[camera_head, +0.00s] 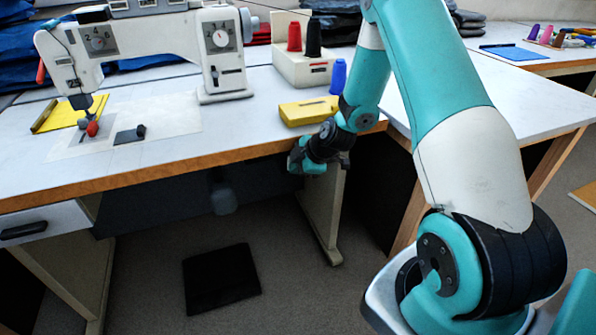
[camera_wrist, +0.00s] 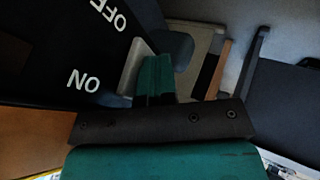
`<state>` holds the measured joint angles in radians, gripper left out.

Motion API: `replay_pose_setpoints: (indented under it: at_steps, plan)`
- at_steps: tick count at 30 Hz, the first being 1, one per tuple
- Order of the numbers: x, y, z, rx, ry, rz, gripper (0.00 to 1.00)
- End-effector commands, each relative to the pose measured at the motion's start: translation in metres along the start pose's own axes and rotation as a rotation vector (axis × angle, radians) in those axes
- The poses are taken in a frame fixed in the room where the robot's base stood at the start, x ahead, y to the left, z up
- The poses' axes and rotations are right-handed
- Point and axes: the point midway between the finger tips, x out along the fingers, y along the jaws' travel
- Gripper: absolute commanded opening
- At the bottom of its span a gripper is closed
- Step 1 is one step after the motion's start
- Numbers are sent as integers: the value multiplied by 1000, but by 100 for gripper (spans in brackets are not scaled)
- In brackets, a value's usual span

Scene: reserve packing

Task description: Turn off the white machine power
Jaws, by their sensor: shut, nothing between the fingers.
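The white sewing machine (camera_head: 150,45) stands on the table at the left in the head view. In the wrist view, a dark panel (camera_wrist: 50,50) carries the white words ON and OFF. A pale grey piece (camera_wrist: 131,72), perhaps the switch, shows beside the panel, just left of my fingertips. Whether they touch, and which way the switch is set, I cannot tell. My gripper (camera_wrist: 155,72) is shut and empty. In the head view my gripper (camera_head: 300,160) is at the table's front edge, low, right of the machine; the panel is hidden there.
The table (camera_head: 225,138) has a wooden front edge close to my gripper. A table leg (camera_head: 325,215) stands below. A black pedal (camera_head: 221,278) is on the floor.

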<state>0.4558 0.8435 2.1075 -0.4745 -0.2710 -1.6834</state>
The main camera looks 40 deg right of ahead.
Motion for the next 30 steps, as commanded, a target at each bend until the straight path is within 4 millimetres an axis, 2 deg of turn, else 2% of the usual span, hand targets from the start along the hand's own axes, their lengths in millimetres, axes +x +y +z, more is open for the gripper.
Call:
replay_pose_setpoints:
  at_steps: [18, 30]
  plan:
    - [-15, 11, -8, -2, 0, 6, 0]
    - [-16, 7, -10, -4, 2, 6, 0]
